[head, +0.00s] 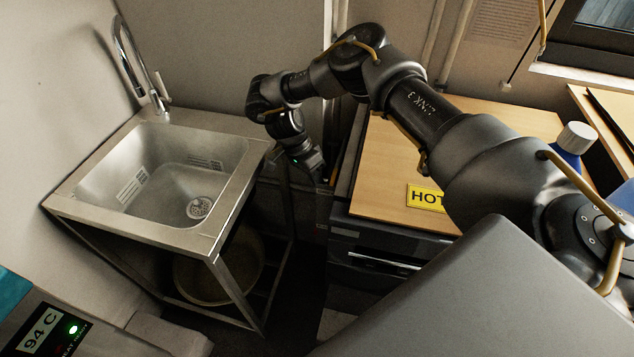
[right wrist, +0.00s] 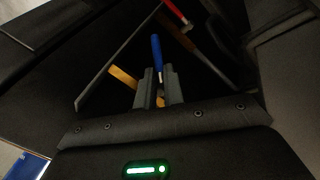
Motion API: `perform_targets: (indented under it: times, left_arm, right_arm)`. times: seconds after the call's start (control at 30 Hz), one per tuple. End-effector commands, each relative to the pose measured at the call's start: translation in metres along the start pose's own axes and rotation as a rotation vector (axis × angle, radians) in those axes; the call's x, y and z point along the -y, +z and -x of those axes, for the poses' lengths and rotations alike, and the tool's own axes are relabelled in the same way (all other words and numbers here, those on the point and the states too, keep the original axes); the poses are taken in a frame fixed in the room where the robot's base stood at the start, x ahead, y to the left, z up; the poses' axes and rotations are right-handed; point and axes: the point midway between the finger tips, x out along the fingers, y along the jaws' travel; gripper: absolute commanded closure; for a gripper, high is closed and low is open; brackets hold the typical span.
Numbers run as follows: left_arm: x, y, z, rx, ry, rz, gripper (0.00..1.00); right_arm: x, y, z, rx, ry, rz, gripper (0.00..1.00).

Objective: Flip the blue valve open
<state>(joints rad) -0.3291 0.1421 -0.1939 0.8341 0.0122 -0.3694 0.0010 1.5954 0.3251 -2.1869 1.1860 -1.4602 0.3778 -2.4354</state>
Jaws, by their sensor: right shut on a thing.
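The blue valve handle (right wrist: 156,52) shows in the right wrist view, running up from between my fingers. My right gripper (right wrist: 159,84) is closed around the lower part of this handle. In the head view my right arm comes in from the right, and my right gripper (head: 323,195) points down into the dark gap between the sink stand and the wooden-topped cabinet. The valve is hidden there in the head view. My left gripper is not in view.
A red handle (right wrist: 175,11) and a yellow pipe piece (right wrist: 124,77) lie near the blue one. The steel sink (head: 160,180) stands left of the gap. The wooden-topped cabinet (head: 385,165) with a yellow HOT label (head: 424,196) is close on the right. A blue bottle (head: 569,150) stands farther right.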

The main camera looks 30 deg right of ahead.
Motion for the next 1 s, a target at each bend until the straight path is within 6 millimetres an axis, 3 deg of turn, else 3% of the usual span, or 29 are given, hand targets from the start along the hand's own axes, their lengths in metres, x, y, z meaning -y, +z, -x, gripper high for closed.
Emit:
perform_targets:
  times: [0.2,0.57,0.6,0.63,1.0]
  left_arm:
    - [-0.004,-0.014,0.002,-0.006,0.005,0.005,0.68]
    - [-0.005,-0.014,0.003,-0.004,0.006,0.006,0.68]
    - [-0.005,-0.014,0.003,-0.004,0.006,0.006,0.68]
    - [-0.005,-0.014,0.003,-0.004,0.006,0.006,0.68]
    - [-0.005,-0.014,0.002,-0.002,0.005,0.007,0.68]
  right_arm:
    - [0.001,-0.001,0.0,0.093,0.074,0.056,1.0]
    - [0.0,-0.001,0.002,0.108,0.082,0.067,1.0]
    - [0.0,-0.001,0.002,0.108,0.082,0.066,0.85]
    - [0.0,-0.001,0.001,0.108,0.082,0.066,0.81]
    - [0.001,-0.002,0.009,0.104,0.08,0.065,0.81]
